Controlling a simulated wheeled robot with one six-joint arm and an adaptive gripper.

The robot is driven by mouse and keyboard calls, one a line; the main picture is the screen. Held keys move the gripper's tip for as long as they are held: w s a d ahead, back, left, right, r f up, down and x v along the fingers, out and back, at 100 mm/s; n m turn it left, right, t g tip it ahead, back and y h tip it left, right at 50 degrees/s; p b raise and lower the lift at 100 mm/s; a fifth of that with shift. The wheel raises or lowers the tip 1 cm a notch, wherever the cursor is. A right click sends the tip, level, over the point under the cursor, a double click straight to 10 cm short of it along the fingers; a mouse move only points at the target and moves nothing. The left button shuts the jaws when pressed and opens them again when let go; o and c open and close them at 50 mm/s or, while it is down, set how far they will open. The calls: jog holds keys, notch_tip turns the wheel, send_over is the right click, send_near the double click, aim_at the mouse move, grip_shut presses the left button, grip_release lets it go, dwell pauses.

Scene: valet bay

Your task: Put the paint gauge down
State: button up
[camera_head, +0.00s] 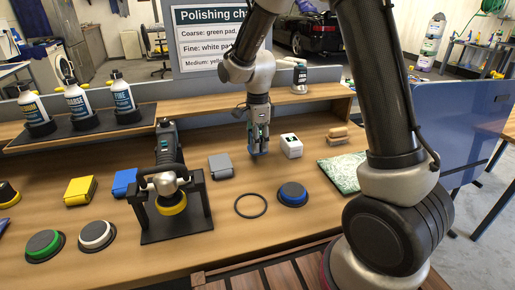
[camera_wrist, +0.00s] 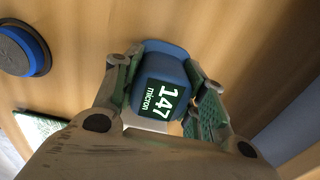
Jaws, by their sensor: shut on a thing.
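The paint gauge (camera_wrist: 147,72) is a dark blue block whose display reads "147 micron" in the wrist view. My gripper (camera_wrist: 161,62) is shut on it, with one finger on each side. In the head view my gripper (camera_head: 259,140) points down over the wooden bench (camera_head: 210,245), left of a white box (camera_head: 291,148). The gauge shows there only as a small dark blue part between the fingers, close to the bench top. I cannot tell whether it touches the wood.
Near the gripper are a grey box (camera_head: 221,166), a black ring (camera_head: 250,206), a blue-rimmed disc (camera_head: 292,194) and a patterned green cloth (camera_head: 348,173). A polisher (camera_head: 168,150) stands in a black holder at left. A raised shelf (camera_head: 200,108) runs behind. Bare wood shows between these things.

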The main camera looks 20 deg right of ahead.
jog(key=shift+f, duration=1.35)
jog(key=shift+f, duration=0.15)
jog(key=o, duration=1)
jog(key=shift+o, duration=0.2)
